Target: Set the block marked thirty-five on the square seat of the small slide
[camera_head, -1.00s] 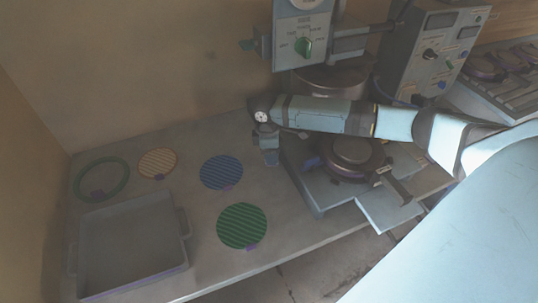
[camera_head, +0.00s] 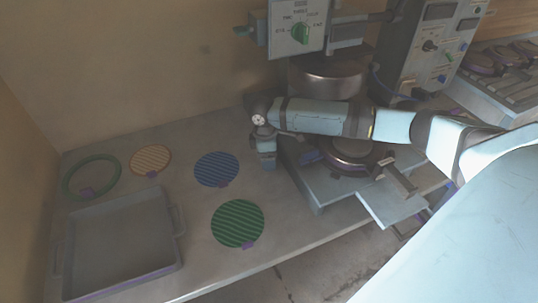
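My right gripper (camera_head: 265,157) points down at the left edge of the press base (camera_head: 318,190), above the bench. It is small and dark, so I cannot tell whether its fingers are open or shut, or whether they hold anything. A round dark metal die (camera_head: 350,168) sits on the base, partly behind my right arm. A flat pale-blue plate with a raised bracket (camera_head: 397,208) juts out at the front; I cannot tell whether this is the small slide. No block with a readable thirty-five and no clear square seat shows. My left gripper is out of view.
A grey tray (camera_head: 180,245) stands at the front left of the bench. Behind and beside it lie a green ring (camera_head: 118,172) and orange (camera_head: 151,160), blue (camera_head: 216,169) and green (camera_head: 238,223) striped discs. A control box (camera_head: 298,15) and press head (camera_head: 328,80) hang above. Bare bench lies between the discs.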

